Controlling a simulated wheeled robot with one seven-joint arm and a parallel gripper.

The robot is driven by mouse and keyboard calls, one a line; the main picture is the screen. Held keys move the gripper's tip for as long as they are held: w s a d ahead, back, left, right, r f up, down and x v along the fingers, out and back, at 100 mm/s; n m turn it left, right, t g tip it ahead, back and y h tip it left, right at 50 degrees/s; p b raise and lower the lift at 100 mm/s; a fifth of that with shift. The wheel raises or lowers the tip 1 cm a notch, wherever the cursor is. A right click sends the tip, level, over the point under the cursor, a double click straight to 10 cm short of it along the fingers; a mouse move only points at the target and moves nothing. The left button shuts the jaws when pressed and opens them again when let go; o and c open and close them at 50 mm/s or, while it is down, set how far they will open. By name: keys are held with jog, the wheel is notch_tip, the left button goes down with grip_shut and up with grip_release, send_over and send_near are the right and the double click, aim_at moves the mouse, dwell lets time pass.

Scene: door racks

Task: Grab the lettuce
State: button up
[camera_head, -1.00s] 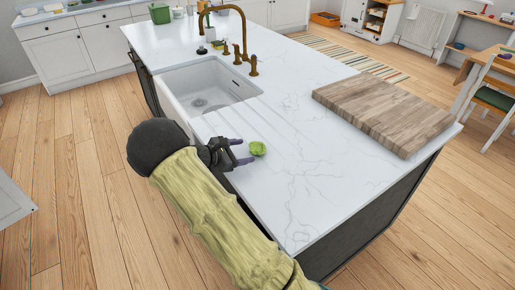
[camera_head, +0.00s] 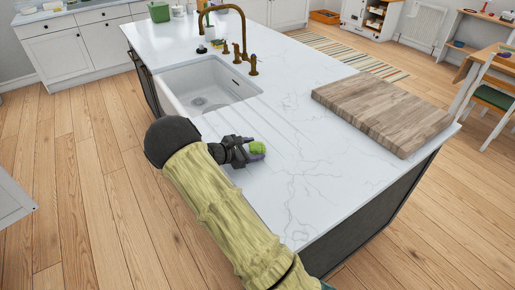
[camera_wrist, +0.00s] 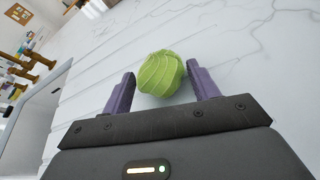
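The lettuce (camera_head: 257,148) is a small, round, light green head on the white marble island top. In the wrist view the lettuce (camera_wrist: 161,74) sits between the tips of the two purple fingers, with a gap showing on each side. My gripper (camera_head: 252,152) is at the counter surface with its fingers around the lettuce. In the wrist view my gripper (camera_wrist: 162,88) is open, and its fingers do not appear to touch the lettuce. The lettuce's near side reaches down between the fingers; its underside is hidden.
The island top (camera_head: 300,170) is clear around the lettuce. A white sink (camera_head: 208,85) with a brass faucet (camera_head: 243,35) lies up and left. A thick wooden cutting board (camera_head: 383,113) lies to the right. The island's near edge runs below my arm.

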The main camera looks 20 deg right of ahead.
aim_at(253, 146)
jog(key=c, duration=0.6)
jog(key=shift+o, duration=0.2)
jog(key=shift+r, duration=0.25)
notch_tip(253, 146, up, 10)
jog(key=shift+f+b, duration=0.25)
jog(key=shift+b, duration=0.2)
